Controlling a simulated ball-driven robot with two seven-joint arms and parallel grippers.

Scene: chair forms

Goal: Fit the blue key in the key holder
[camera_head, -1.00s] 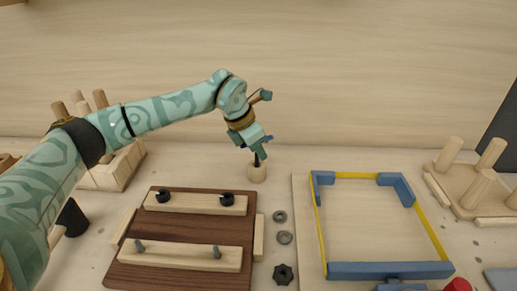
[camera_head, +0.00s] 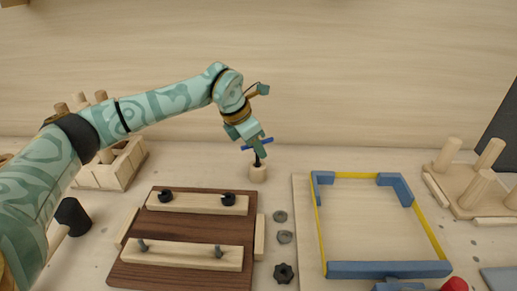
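The blue key (camera_head: 268,140) has a thin blue cross-handle that shows on both sides of my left gripper's fingers. My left gripper (camera_head: 259,151) points down and looks shut on the key. A dark stem (camera_head: 257,160) shows below the fingertips and meets the top of a small round wooden holder (camera_head: 258,174), which I take as the key holder. How deep the stem sits in the holder cannot be told. My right gripper is not in view.
A dark brown board (camera_head: 190,231) with two pale bars stands in front. Grey washers (camera_head: 280,216) and a black knob (camera_head: 284,273) lie right of it. A blue and yellow frame (camera_head: 390,269) is at right, with a pegged block (camera_head: 477,188) beyond. A pale wooden rack (camera_head: 118,167) is behind my arm.

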